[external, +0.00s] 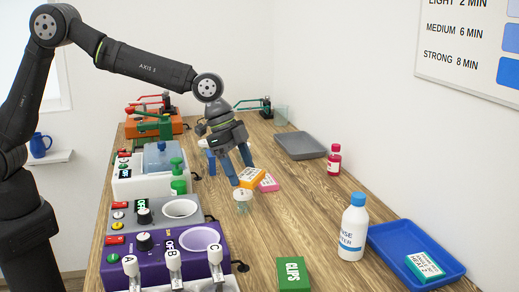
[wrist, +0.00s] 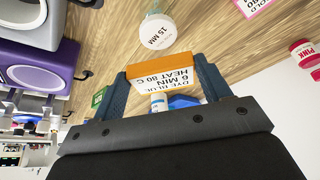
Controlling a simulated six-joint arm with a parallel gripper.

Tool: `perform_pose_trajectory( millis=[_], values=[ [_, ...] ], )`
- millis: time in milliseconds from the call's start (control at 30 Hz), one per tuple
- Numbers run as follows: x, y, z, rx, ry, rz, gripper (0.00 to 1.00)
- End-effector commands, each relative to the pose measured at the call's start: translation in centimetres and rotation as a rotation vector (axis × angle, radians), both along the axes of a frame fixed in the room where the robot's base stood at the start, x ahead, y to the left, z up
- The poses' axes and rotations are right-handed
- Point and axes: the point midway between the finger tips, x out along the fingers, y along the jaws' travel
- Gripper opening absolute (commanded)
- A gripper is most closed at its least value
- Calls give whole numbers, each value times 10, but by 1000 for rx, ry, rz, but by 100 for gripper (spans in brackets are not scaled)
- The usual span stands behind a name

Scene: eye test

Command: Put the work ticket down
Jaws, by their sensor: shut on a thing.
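My gripper (external: 241,172) points down over the wooden bench, with its blue fingers shut on an orange-edged ticket (external: 252,178). In the wrist view the ticket (wrist: 166,77) spans between the two fingertips. Its white face, seen upside down, reads "DYE BLUE 6 MIN HEAT 80 C". In the external view it appears tilted, close to the bench; I cannot tell whether it touches. A pink card (external: 269,183) lies on the bench just right of it, and a teal-edged card (external: 424,265) lies in the blue tray (external: 389,240).
A small jar (external: 242,201) with a "15 MM" lid stands just in front of the ticket. A white bottle (external: 353,228), green clips box (external: 293,274), pink bottle (external: 334,160) and grey tray (external: 301,145) stand around. Purple (external: 165,262) and grey machines line the left. The bench middle right is clear.

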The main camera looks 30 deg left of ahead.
Motion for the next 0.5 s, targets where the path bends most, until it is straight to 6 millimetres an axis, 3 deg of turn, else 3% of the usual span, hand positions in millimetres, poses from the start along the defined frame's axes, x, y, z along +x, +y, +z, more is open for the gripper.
perform_pose_trajectory(
  millis=[500],
  values=[
    [68, 91, 2, -1, 1, -550, 48]
  ],
)
